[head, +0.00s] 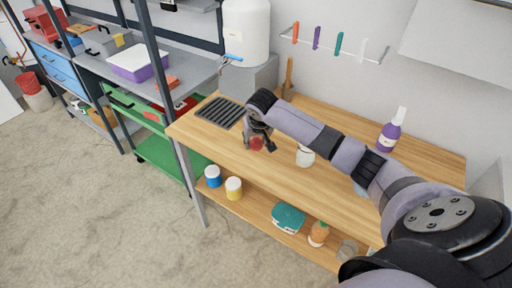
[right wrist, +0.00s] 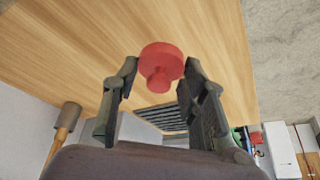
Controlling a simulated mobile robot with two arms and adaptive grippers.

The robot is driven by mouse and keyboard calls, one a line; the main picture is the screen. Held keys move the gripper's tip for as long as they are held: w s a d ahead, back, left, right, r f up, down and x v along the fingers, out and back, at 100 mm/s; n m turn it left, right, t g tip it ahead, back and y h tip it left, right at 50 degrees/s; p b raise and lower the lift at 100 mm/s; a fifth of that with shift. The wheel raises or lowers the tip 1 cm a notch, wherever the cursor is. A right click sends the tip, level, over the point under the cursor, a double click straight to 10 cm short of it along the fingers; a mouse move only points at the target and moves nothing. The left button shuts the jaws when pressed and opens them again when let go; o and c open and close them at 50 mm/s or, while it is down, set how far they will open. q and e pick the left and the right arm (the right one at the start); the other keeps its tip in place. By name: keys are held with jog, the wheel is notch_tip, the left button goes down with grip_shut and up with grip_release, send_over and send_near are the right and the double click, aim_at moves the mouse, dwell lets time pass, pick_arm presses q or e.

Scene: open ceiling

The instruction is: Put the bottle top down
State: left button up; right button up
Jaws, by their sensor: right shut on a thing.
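The red bottle top (head: 256,144) is a small round piece with a narrower stem. My right gripper (head: 263,147) is shut on it, over the left part of the wooden workbench (head: 345,125). In the right wrist view, the red top (right wrist: 161,60) sits between the tips of my right gripper's fingers (right wrist: 158,82), with the wood surface behind it. I cannot tell whether it touches the bench. My left gripper does not show.
A white container (head: 305,156) stands on the bench right of the top, beside my forearm. A dark slatted mat (head: 221,113) lies to the left. A purple spray bottle (head: 391,131) stands at the back right. Jars and tubs fill parts of the lower shelf (head: 262,207).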

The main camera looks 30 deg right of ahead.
aim_at(256, 146)
jog(key=shift+f, duration=2.2)
jog(key=o, duration=1.1)
jog(key=shift+f, duration=0.1)
jog(key=v, duration=1.2)
jog(key=shift+b, duration=0.3)
